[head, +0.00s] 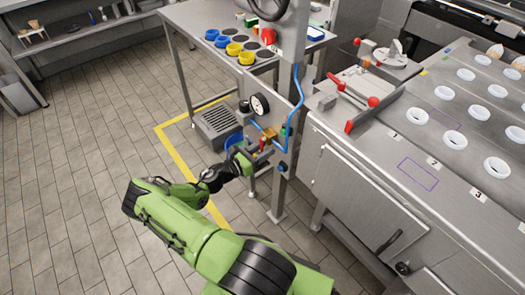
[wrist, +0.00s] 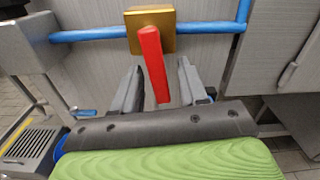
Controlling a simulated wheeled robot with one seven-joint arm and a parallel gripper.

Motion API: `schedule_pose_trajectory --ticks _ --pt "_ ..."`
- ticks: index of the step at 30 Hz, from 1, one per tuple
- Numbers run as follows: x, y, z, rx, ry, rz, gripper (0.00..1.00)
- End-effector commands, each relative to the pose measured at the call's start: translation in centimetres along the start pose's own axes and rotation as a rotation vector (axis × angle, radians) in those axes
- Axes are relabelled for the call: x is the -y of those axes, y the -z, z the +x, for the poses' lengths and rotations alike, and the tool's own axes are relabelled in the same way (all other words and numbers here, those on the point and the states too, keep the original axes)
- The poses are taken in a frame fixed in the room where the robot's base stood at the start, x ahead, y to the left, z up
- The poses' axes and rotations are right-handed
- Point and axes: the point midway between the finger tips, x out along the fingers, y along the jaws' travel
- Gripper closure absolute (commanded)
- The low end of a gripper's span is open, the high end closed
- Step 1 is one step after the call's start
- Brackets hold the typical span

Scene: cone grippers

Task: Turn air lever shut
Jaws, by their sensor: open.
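The air lever (wrist: 153,65) is a red bar on a brass valve block (wrist: 134,18). In the wrist view it hangs down from the block, slightly tilted, across the run of the blue air pipe (wrist: 90,34). My gripper (wrist: 160,68) is open, with one grey finger on each side of the lever and a visible gap to both. I cannot tell how deep the lever sits between the fingers. In the head view, my gripper (head: 251,154) is at the valve block (head: 269,133), and the lever is mostly hidden there.
A round gauge (head: 260,104) sits on the panel above the valve. Blue tubing (head: 301,95) runs up the post on the right. A steel counter (head: 360,185) stands close on the right. A grey vented box (head: 218,120) is on the left. The tiled floor to the left is open.

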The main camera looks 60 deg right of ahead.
Motion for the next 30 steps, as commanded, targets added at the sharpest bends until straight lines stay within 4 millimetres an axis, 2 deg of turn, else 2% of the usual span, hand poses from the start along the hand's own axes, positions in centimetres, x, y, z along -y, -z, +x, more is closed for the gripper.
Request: schedule_pose_trajectory --ticks 3,4,12,16,21,29,30 --pt "-0.01 -0.03 -0.04 0.0 0.0 0.0 0.57" --pt "-0.01 -0.03 -0.04 0.0 0.0 0.0 0.6" --pt "-0.01 -0.03 -0.07 0.0 0.0 0.0 1.0" --pt "-0.12 0.02 -0.09 0.0 -0.001 0.018 1.0" --pt "-0.66 0.03 -0.1 0.0 -0.001 0.139 1.0" --pt "-0.69 -0.06 -0.1 -0.001 -0.001 0.151 1.0" --pt "-0.69 -0.06 -0.1 -0.001 -0.001 0.15 0.74"
